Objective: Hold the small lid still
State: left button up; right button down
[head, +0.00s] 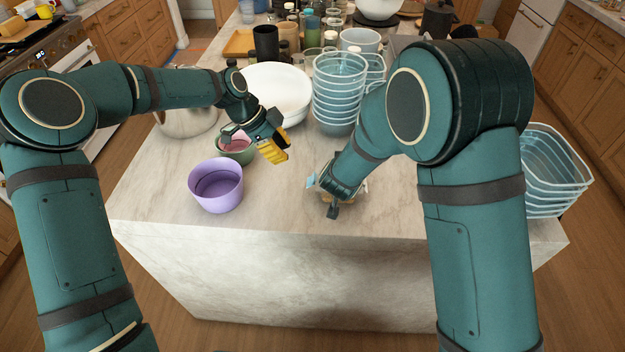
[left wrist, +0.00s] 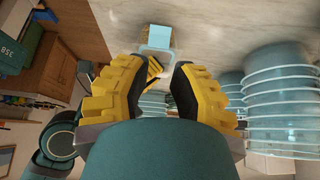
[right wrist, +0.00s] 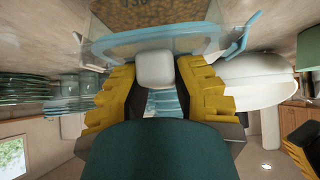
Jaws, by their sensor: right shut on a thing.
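My right gripper (right wrist: 152,82) is shut, with a pale rounded block (right wrist: 155,70) between its fingers; it looks like part of the small lid. The small lid, clear with a light-blue rim (right wrist: 145,44) and side clips, spans just past the fingertips. One light-blue clip (head: 312,181) shows in the head view beside my right wrist, which hides most of the lid near the island's front edge. The left wrist view shows a light-blue flap (left wrist: 158,36) too. My left gripper (head: 272,148) is open and empty, above the counter to the left of the lid.
A purple bowl (head: 216,189) stands at the front left, with a green bowl (head: 237,157) behind it. A white bowl (head: 275,85) and stacked clear blue bowls (head: 340,95) stand further back. More clear containers (head: 553,170) stand at the right edge. Bare counter (head: 275,205) lies between purple bowl and lid.

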pick_arm(q)
jog(key=v, duration=0.7)
dwell(0.8)
jog(key=o, duration=0.7)
jog(key=v, duration=1.2)
